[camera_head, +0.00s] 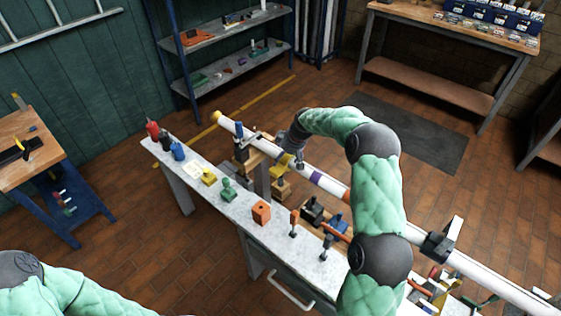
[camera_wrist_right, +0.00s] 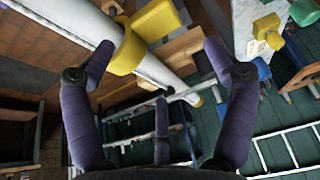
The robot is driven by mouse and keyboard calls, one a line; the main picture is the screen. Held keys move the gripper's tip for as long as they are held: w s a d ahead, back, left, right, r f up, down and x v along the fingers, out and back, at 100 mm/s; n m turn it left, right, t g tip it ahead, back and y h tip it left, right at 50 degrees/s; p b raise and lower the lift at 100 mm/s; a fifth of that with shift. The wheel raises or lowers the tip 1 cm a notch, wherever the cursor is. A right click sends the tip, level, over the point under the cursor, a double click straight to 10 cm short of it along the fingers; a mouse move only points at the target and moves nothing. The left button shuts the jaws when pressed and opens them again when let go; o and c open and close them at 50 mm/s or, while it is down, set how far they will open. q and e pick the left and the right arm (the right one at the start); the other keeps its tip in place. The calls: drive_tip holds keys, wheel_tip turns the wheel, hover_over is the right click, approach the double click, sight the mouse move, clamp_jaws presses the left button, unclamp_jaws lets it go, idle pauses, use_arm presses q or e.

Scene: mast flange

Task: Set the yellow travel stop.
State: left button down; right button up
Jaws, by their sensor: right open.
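The yellow travel stop (camera_head: 284,159) is a ring around the white mast (camera_head: 330,184), left of a purple band. In the right wrist view, the stop (camera_wrist_right: 128,53) shows as a yellow ring with a thick yellow block or knob (camera_wrist_right: 156,20) beside it. My right gripper (camera_head: 297,158) is at the mast close to the stop. Its fingers (camera_wrist_right: 160,50) are spread, with the ring and knob in view between and beyond their tips; I cannot tell whether they touch. My left arm shows at the lower left, but its gripper is outside the view.
The mast runs along a grey bench (camera_head: 228,205) on supports, including a clamp (camera_head: 240,150). An orange block (camera_head: 261,212), a green knob piece (camera_head: 228,189), a yellow piece (camera_head: 208,176) and upright tools stand on the bench. A dark clamp (camera_head: 440,243) holds the mast at right.

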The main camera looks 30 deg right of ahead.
drive_tip(key=shift+v, duration=1.1)
